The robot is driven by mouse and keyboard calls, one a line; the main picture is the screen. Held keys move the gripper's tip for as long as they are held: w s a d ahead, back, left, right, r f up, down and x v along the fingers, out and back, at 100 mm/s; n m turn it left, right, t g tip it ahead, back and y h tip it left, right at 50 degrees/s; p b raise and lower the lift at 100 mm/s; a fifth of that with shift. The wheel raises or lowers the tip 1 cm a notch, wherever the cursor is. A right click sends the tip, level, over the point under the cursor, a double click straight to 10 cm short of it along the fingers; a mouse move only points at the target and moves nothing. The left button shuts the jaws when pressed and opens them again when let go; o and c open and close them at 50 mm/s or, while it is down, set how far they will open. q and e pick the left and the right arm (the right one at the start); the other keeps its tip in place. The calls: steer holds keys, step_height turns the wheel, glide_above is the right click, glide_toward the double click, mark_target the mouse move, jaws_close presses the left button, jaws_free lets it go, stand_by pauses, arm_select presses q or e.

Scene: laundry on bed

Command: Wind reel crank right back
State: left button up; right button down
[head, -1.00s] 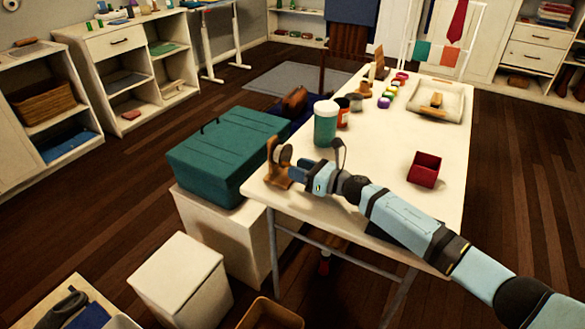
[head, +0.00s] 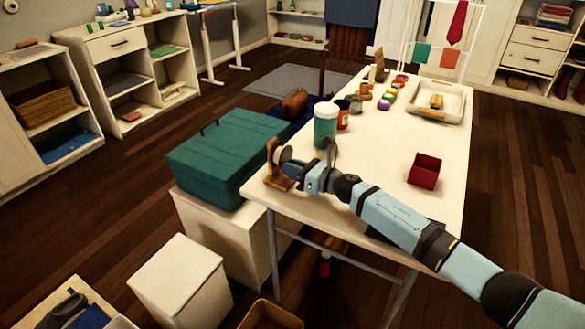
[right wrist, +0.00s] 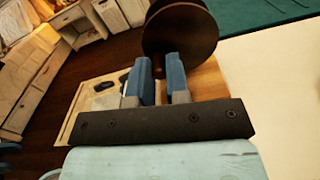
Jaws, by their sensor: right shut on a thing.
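The reel (head: 283,154) is a round spool on an upright wooden stand (head: 272,165) at the near left corner of the white table (head: 400,150). My right gripper (head: 297,169) is at the right side of the reel. In the right wrist view the spool's dark disc (right wrist: 180,30) is just beyond the blue fingers of that gripper (right wrist: 162,82). The fingers are shut on the crank, which is mostly hidden between them; a dark bit shows there. The wooden base (right wrist: 208,82) shows behind the right finger. My left gripper is out of view.
A white-capped green jar (head: 325,124) stands close behind my right gripper. A dark red box (head: 425,170) and a tray (head: 436,102) are farther right and back. A green chest (head: 225,158) stands left of the table. The table's middle is clear.

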steer(key=m+p, duration=0.1)
steer(key=m, duration=0.1)
steer(key=r+m+p, duration=0.1)
steer(key=m, duration=0.1)
steer(key=shift+p, duration=0.4)
steer(key=shift+r+m+p, duration=0.25)
steer(key=shift+m+p, duration=0.45)
steer(key=shift+m, duration=0.6)
steer(key=c, duration=1.1)
jaws_free()
steer(key=p+v, duration=0.1)
steer(key=v, duration=1.2)
steer(key=shift+s+d, duration=0.3)
